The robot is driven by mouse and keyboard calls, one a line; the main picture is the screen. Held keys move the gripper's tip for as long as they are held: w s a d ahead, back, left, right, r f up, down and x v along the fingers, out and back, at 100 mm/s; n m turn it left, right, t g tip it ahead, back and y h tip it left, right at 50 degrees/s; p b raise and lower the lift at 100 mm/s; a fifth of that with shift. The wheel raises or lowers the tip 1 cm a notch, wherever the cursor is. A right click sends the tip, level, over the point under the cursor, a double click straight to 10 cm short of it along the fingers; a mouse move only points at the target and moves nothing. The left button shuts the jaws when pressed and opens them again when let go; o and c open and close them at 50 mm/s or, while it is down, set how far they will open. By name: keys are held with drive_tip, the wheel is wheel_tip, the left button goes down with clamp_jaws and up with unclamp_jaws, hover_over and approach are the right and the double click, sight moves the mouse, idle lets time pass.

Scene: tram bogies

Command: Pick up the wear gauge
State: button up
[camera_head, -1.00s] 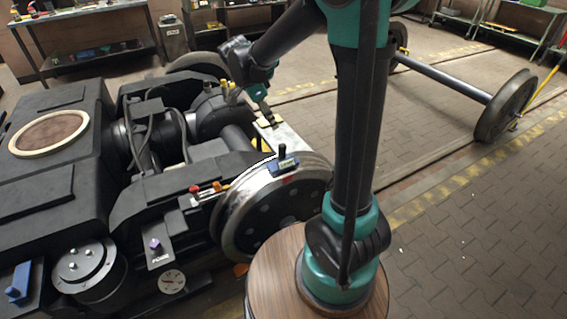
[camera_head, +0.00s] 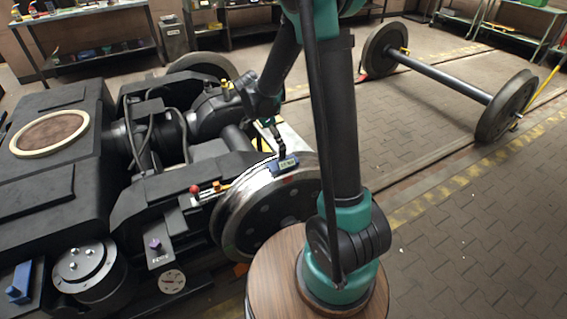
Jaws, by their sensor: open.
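The wear gauge (camera_head: 284,166) is a small blue block with a pale display face and a dark upright part. It sits on top of the shiny rim of the near bogie wheel (camera_head: 268,207). My gripper (camera_head: 280,151) is open, pointing down, directly above or around the gauge's upright part. The gripper is small and dark in this view, so I cannot tell whether its fingers touch the gauge. The upright part is largely hidden by the fingers or merges with them.
The black bogie frame (camera_head: 60,195) fills the left. A red-knobbed lever (camera_head: 195,189) stands left of the wheel. A pale bench or plate (camera_head: 294,141) lies behind the gauge. A loose wheelset (camera_head: 445,82) stands on the track at back right. The paved floor at right is clear.

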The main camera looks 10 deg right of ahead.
sight(284, 159)
drive_tip(key=shift+x, duration=2.65)
drive_tip(key=shift+s+a, duration=0.1)
drive_tip(key=shift+a, duration=0.15)
drive_tip(key=shift+c, duration=0.4)
clamp_jaws()
